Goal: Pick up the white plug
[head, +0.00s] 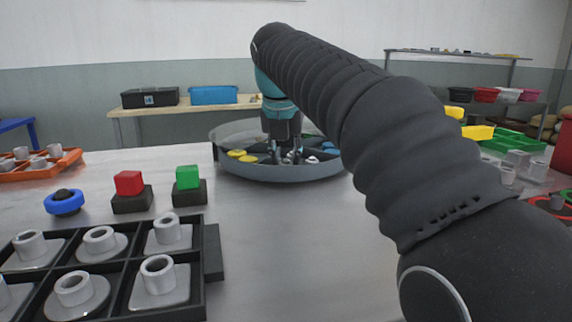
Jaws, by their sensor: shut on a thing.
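My gripper (287,153) points straight down into the round grey tank (277,173), near its middle. Its fingers are shut on a small pale thing low between the fingertips, which looks like the white plug (289,158). The fingers hide much of it, and I cannot tell whether it touches the tank floor. Another small whitish piece (312,160) lies just right of the fingers. Yellow pieces (241,155) lie in the left compartment, and a blue piece (331,148) is at the right.
A black divided tray (212,254) with grey flanged parts fills the front left. Red (129,183) and green (187,178) blocks on dark bases and a blue knob (64,202) stand behind it. An orange tray (62,166) is far left. The table's middle is clear.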

